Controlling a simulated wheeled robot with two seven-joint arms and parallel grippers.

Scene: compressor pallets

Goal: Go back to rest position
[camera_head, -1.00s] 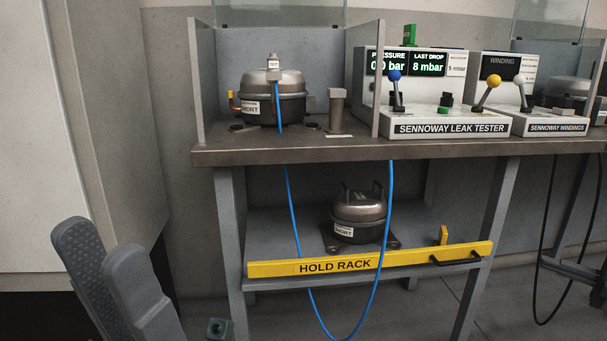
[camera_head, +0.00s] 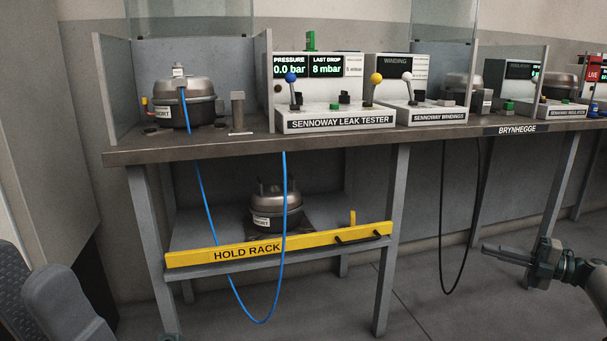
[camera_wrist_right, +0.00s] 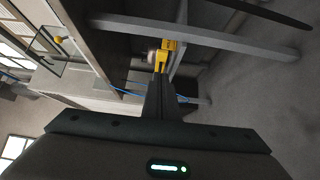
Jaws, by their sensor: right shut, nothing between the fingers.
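My right gripper (camera_head: 487,249) comes in from the right edge in the head view. It is shut with nothing between its fingers, held out over the floor to the right of the hold rack. In the right wrist view its closed fingers (camera_wrist_right: 160,96) point away from the camera, and the yellow bar shows just beyond their tips.
A bench (camera_head: 330,147) carries a compressor (camera_head: 184,98), the leak tester (camera_head: 335,119) and the windings tester (camera_head: 436,115). Below, another compressor (camera_head: 276,207) sits on the hold rack with its yellow bar (camera_head: 280,247). A blue hose (camera_head: 283,230) and a black cable (camera_head: 465,230) hang down. Floor at the right is clear.

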